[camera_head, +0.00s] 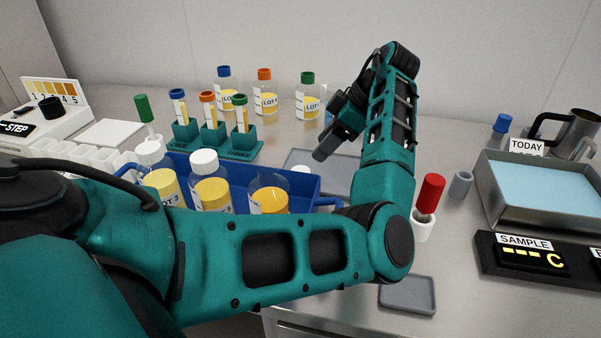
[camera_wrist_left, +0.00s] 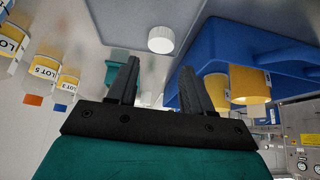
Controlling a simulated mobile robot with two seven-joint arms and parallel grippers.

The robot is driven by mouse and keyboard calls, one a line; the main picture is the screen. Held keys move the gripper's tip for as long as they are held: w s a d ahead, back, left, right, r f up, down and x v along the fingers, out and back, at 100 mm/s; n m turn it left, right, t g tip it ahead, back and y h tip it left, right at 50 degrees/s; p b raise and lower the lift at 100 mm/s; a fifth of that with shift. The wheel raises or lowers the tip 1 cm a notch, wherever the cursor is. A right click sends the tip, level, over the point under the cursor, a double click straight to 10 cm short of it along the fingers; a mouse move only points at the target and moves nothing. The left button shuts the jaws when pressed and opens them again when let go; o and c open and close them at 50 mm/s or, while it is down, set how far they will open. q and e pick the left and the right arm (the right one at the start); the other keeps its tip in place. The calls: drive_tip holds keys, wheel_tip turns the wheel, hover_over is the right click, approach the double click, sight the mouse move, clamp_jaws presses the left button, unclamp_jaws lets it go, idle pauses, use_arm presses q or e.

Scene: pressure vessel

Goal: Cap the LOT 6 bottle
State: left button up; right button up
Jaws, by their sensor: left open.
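An uncapped clear bottle with yellow contents (camera_head: 268,195) stands at the right end of the blue rack; its lot number is not readable, so I cannot confirm it is LOT 6. Two white-capped bottles (camera_head: 210,185) (camera_head: 158,175) stand beside it. My left gripper (camera_head: 322,152) is over that tray, right of the rack. Its fingers (camera_wrist_left: 158,70) are open and empty, pointing toward the cap. My right gripper is out of view.
The blue rack (camera_wrist_left: 232,45) is close beside my left fingers. Behind are a green tube stand (camera_head: 235,150) and several colour-capped bottles (camera_head: 265,95). Right are a red-handled tool in a white holder (camera_head: 423,230), a grey cup (camera_head: 461,185) and a water-blue basin (camera_head: 490,215).

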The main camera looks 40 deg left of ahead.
sight(304, 167)
use_arm(q)
drive_tip(key=shift+x, duration=1.6)
drive_tip(key=x, duration=0.5)
drive_tip(key=shift+f, duration=0.1)
drive_tip(key=shift+c, duration=0.4)
drive_tip(key=c, duration=0.5)
drive_tip(key=shift+c, duration=0.2)
wheel_tip(304, 167, up, 20)
drive_tip(key=p, duration=0.2)
